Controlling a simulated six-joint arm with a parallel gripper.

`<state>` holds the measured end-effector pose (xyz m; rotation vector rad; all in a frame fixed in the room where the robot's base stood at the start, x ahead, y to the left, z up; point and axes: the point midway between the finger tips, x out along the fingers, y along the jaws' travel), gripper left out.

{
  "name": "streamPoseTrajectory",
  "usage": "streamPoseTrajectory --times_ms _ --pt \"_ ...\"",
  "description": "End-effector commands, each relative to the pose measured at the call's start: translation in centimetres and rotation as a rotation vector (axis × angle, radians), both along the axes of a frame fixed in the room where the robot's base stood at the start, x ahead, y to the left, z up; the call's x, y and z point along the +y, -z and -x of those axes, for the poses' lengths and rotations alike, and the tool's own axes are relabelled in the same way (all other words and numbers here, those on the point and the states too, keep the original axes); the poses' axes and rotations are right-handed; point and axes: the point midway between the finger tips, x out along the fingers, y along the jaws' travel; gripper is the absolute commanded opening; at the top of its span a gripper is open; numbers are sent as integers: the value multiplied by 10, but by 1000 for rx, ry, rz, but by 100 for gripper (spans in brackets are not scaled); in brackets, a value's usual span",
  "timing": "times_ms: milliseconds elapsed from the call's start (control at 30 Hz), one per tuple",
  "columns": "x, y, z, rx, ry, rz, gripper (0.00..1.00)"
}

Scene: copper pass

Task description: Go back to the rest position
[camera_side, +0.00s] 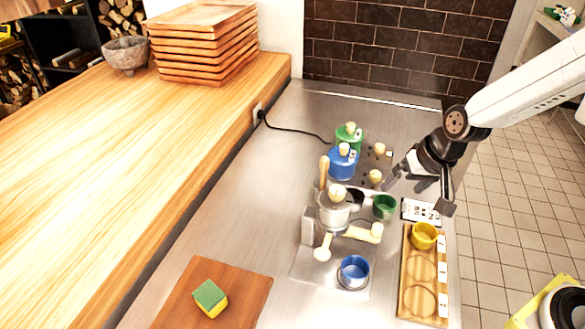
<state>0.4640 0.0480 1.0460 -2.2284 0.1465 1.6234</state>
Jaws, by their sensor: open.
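My gripper (420,196) is open and empty at the end of my arm, which comes in from the upper right. Its fingers point down above the right edge of the steel counter (225,215), near a small white card with dark markings (421,211). A yellow cup (424,236) sits in the far recess of a wooden tray (407,308), below the gripper in the picture and apart from it. A green cup (384,206) stands left of the gripper. A blue cup (354,271) stands at the front of a pale metal machine (309,226) with cream handles.
Blue (343,164) and green (349,138) lidded pots stand behind the machine. A sponge (210,298) lies on a brown board (253,290) at front left. Stacked wooden trays (203,45) and a bowl (126,55) stand on the wooden ledge (130,160). The counter's left middle is clear.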

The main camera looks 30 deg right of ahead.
Motion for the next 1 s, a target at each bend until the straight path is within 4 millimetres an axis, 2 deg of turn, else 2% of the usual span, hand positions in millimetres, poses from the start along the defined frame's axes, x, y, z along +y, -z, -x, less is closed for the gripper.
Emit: streamPoseTrajectory --times_ms 100,333,500,1000 --pt "-20 5 29 28 -116 91 100" --pt "-44 11 65 68 -281 207 100" --pt "-49 13 73 80 -320 234 100" --pt "-49 13 73 80 -321 236 100"
